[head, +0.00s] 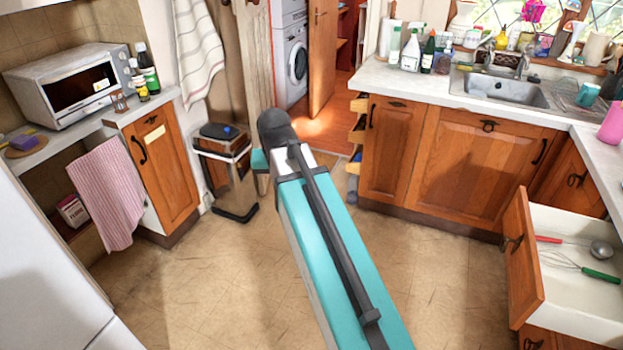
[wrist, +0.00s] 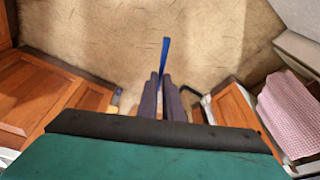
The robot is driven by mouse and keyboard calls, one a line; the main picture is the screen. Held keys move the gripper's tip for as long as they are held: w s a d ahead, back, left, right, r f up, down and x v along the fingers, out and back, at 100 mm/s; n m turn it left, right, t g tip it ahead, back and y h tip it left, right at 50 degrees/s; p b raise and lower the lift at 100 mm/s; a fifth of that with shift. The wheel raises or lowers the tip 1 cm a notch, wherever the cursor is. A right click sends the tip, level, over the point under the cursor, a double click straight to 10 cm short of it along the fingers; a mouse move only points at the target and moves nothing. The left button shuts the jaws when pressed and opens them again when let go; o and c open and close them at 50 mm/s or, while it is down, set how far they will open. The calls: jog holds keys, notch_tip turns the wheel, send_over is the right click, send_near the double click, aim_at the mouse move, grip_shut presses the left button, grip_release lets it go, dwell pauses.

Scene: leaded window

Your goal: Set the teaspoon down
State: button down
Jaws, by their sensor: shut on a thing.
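In the wrist view, my gripper (wrist: 160,78) points out over the tan floor, its two dark fingers close together. A thin blue piece (wrist: 165,55) sticks out past the fingertips, held between them. It looks like the teaspoon's handle or edge. The rest of it is hidden by the fingers, so its bowl cannot be made out. In the head view my arm reaches forward over the floor, and the gripper and teaspoon are hidden.
An open drawer (head: 580,318) at the right holds a ladle (head: 600,251) and a green-handled whisk (head: 600,275). The worktop (head: 420,82) carries bottles and a sink (head: 505,92). A bin (head: 228,178) stands at the left. The middle floor (head: 240,270) is clear.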

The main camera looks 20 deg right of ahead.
jog(key=shift+s+a+f+n+y, duration=0.15)
jog(key=shift+s+a+n+y, duration=0.05)
jog(key=shift+a+n, duration=0.65)
jog(key=shift+s+a+f+n+y, duration=0.1)
jog(key=shift+s+a+n+y, duration=0.15)
jog(key=shift+a+n, duration=0.6)
jog(key=shift+s+a+f+n+y, duration=0.2)
jog(key=shift+a+n, duration=0.4)
jog(key=shift+a, duration=0.5)
